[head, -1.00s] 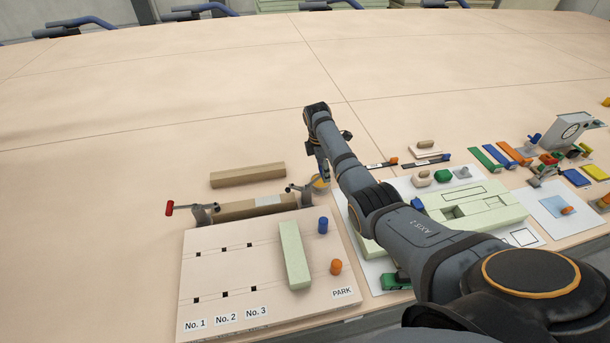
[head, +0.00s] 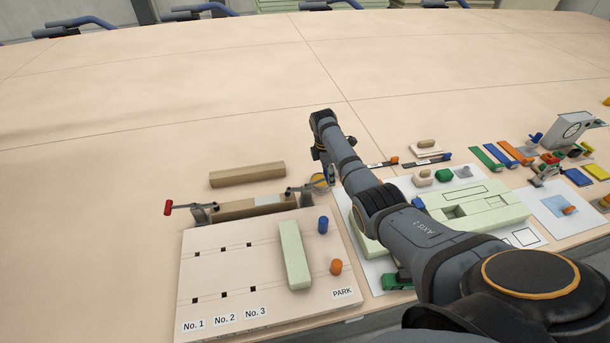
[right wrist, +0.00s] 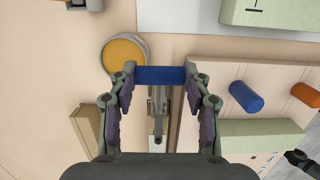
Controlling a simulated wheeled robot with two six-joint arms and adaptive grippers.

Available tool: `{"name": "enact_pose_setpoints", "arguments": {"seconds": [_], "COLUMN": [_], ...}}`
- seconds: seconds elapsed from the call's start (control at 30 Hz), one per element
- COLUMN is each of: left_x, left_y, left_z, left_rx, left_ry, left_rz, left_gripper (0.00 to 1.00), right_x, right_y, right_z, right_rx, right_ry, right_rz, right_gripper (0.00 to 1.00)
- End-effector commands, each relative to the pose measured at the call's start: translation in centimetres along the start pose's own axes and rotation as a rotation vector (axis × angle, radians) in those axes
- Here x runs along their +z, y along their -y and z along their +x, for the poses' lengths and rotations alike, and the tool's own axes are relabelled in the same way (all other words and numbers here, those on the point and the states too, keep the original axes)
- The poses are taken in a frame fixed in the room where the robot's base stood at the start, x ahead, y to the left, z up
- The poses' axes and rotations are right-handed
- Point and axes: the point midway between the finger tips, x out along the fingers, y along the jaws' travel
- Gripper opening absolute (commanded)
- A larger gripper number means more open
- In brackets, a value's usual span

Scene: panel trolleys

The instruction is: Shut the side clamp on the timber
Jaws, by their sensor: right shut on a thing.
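The timber (head: 238,207) lies along the back edge of the pale board, with a clamp at each end. The side clamp (head: 292,191) at its right end has its lever reaching out to the right. Its blue handle (right wrist: 160,75) lies across between my right fingertips in the right wrist view, and the grey clamp body (right wrist: 157,100) is below it. My right gripper (head: 326,180) is shut on this handle. In the head view the gripper partly hides the handle. The left clamp's red handle (head: 168,207) points outward. My left gripper is not in view.
A loose timber bar (head: 247,174) lies behind the clamped one. A round yellow-topped tin (right wrist: 124,54) stands close beside my right gripper. A blue peg (head: 323,225), an orange peg (head: 336,267) and a green block (head: 295,255) are on the board. The table behind is clear.

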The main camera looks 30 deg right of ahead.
Motion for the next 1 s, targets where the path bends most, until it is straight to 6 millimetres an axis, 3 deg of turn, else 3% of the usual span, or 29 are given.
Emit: {"name": "enact_pose_setpoints", "arguments": {"seconds": [0.5, 0.53, 0.7, 1.0], "left_x": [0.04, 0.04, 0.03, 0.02], "left_y": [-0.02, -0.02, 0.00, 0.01], "left_z": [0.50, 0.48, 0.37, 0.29], "left_rx": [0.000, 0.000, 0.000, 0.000], "left_ry": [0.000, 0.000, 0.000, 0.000], "left_rz": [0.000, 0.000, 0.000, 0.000], "left_gripper": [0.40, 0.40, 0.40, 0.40], "right_x": [0.34, 0.35, 0.25, 0.13], "right_y": [0.01, 0.00, -0.01, -0.04], "right_z": [0.96, 0.96, 0.81, 0.69], "right_rx": [-0.001, 0.000, 0.000, 0.001], "right_ry": [0.006, 0.006, 0.003, 0.001], "right_rz": [0.002, 0.002, 0.001, 0.000], "right_gripper": [0.24, 0.50, 0.72, 0.72]}}
